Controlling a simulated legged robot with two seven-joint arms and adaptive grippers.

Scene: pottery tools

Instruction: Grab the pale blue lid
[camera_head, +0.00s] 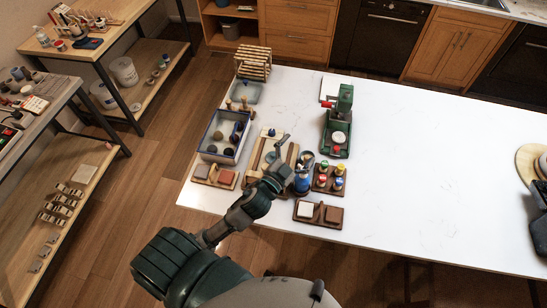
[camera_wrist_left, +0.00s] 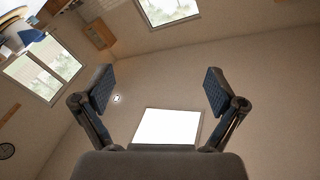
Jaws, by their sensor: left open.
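A flat pale blue-grey rectangular piece (camera_head: 246,92), which may be the pale blue lid, lies at the far left of the white table, behind a dark-rimmed box (camera_head: 225,137). I cannot tell for sure that it is a lid. My left gripper (camera_head: 293,151) is open over the cluttered front left of the table, to the right of and nearer than that piece. In the left wrist view its two fingers (camera_wrist_left: 160,92) are wide apart with nothing between them. That view faces walls and windows, and the piece does not show there.
The box holds several dark round things. A blue bottle (camera_head: 302,182), a wooden block with colored caps (camera_head: 328,179) and a small two-pad tray (camera_head: 318,213) stand close around my left gripper. A green machine (camera_head: 337,130) stands to the right. The table's middle is clear.

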